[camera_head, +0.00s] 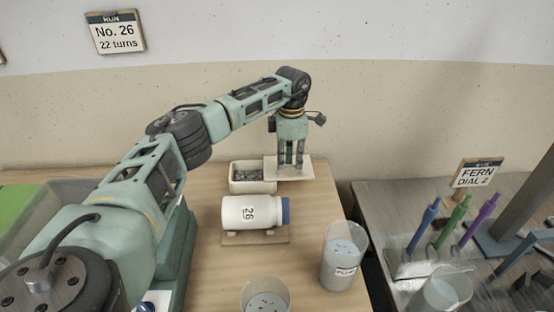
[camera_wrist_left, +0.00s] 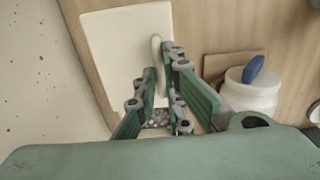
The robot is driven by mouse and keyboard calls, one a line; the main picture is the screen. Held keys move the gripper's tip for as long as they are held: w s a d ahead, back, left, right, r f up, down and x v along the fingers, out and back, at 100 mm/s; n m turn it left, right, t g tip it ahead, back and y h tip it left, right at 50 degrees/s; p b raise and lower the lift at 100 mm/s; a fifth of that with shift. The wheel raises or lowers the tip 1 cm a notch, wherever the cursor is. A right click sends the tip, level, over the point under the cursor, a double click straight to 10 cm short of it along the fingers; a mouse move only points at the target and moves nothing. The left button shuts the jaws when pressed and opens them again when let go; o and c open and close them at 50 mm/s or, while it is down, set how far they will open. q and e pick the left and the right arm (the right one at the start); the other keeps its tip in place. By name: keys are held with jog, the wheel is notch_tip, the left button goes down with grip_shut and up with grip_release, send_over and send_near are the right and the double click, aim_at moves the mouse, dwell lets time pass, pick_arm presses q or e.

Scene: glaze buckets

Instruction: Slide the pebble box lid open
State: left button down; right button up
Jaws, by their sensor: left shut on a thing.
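The pebble box (camera_head: 252,186) is a cream box at the back of the wooden table, with grey pebbles (camera_head: 247,175) showing in its open left part. Its flat cream lid (camera_head: 296,172) sits to the right, sticking out past the box. My left gripper (camera_head: 289,163) points down over the lid. In the left wrist view the lid (camera_wrist_left: 112,50) lies flat, and my left gripper (camera_wrist_left: 161,88) is shut on the lid's upright handle (camera_wrist_left: 156,55). A few pebbles (camera_wrist_left: 158,117) show below the fingers. My right gripper is not in view.
A white jar marked 26 (camera_head: 250,211) with a blue cap lies on a stand in front of the box. Clear cups stand nearer, one labelled (camera_head: 343,255). A grey table with coloured tools (camera_head: 455,220) is at right, beyond a gap.

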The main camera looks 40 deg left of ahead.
pick_arm(q)
jog(key=shift+w+a+r, duration=0.15)
jog(key=shift+r, duration=0.1)
jog(key=c, duration=2.2)
grip_release()
jog(key=o, duration=0.3)
jog(key=shift+f, duration=0.15)
notch_tip(320, 180, up, 12)
